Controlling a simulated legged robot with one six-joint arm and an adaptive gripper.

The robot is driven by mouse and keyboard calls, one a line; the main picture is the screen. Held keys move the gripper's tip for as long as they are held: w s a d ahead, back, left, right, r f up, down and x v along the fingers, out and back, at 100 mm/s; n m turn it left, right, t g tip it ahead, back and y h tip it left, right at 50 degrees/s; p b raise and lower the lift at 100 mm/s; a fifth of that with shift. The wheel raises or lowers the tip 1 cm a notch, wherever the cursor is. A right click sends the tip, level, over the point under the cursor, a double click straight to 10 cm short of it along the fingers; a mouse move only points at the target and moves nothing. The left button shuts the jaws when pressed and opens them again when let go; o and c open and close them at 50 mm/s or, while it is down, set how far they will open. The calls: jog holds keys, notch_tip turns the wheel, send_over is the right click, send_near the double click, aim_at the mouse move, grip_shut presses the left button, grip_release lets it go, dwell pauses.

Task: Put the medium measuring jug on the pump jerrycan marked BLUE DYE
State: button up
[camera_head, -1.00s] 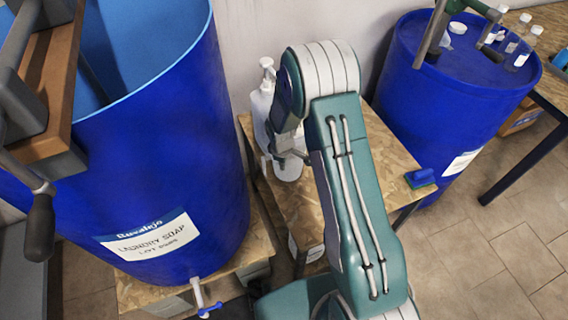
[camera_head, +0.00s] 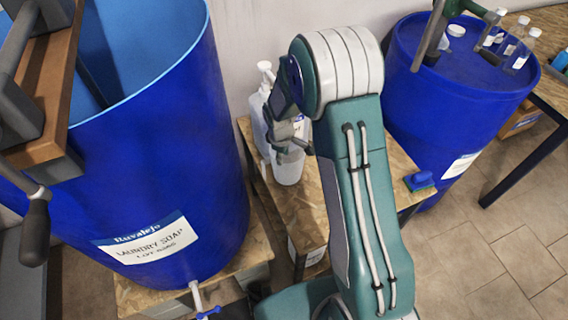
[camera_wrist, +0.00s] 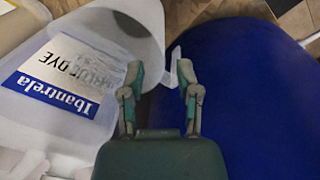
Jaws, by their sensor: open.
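A white, translucent pump jerrycan (camera_head: 260,107) stands on a wooden stand between the blue drums. In the wrist view a jerrycan body (camera_wrist: 45,120) fills the left side, its label reading BLUE DYE upside down. A translucent jug (camera_wrist: 135,22) overlaps that label; it also shows below my gripper in the head view (camera_head: 288,172). Its size against other jugs cannot be told. My gripper (camera_wrist: 160,82) is open, with a small pale part, possibly the jug's handle, between its fingertips. Contact is unclear. In the head view my gripper (camera_head: 290,145) is partly hidden by my arm.
A large blue laundry soap drum (camera_head: 150,150) stands close on the left. Another blue drum (camera_head: 450,100) at the right carries small bottles. The wooden stand (camera_head: 300,205) has a blue and green sponge-like block (camera_head: 419,180) at its right edge. Tiled floor is clear at lower right.

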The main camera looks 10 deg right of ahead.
jog(key=s+d+r+m+t, duration=0.15)
jog(key=s+r, duration=0.35)
jog(key=r, duration=0.6)
jog(key=s+d+r+m+t, duration=0.1)
jog(key=s+r+m, duration=0.3)
jog(key=r, duration=0.7)
jog(key=s+r+m+t, duration=0.1)
jog(key=s+r, duration=0.3)
jog(key=s, duration=0.4)
jog(key=s+r+m+t, duration=0.1)
jog(key=s+r+m, duration=0.2)
jog(key=s, duration=0.6)
jog(key=shift+s+d+r+m+y, duration=0.15)
jog(key=shift+d+r+m+y, duration=0.2)
jog(key=shift+d+r, duration=0.1)
